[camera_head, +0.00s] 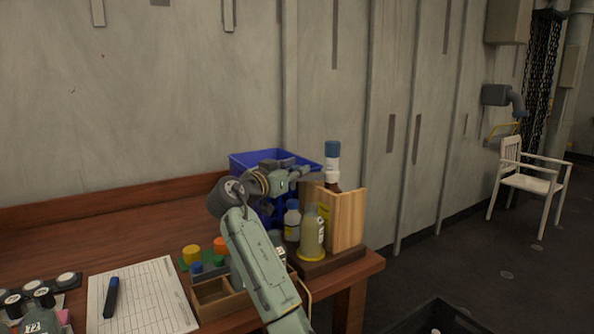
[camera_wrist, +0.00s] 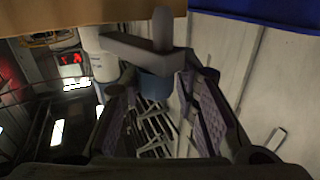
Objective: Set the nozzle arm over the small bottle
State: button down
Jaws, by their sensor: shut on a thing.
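The grey nozzle arm (camera_wrist: 140,52) runs sideways from the white dispenser body (camera_wrist: 103,66) in the wrist view. An upright peg on it stands between my fingers (camera_wrist: 160,105), which are shut on the nozzle arm; the exact contact is hard to see. Below the gripper in the head view stand a pale yellow bottle (camera_head: 312,236) and a white bottle with a blue cap (camera_head: 292,222). I cannot tell which is the small bottle.
A wooden panel (camera_head: 348,222) stands on a dark base (camera_head: 340,262) at the table's right end. A blue crate (camera_head: 240,160) is behind my arm. A wooden tray (camera_head: 213,291), colored caps and a clipboard sheet (camera_head: 145,300) lie to the left.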

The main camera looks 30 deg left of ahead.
jog(key=shift+w+d+m+h, duration=0.1)
jog(key=shift+w+m+h, duration=0.2)
jog(key=shift+h, duration=0.1)
jog(key=c, duration=1.3)
grip_release()
jog(key=shift+d, duration=0.1)
jog(key=shift+c, duration=0.2)
jog(key=shift+s+a, duration=0.2)
jog(key=shift+a, duration=0.05)
jog(key=s+a, duration=0.2)
jog(key=s, duration=0.9)
jog(key=shift+s, duration=0.2)
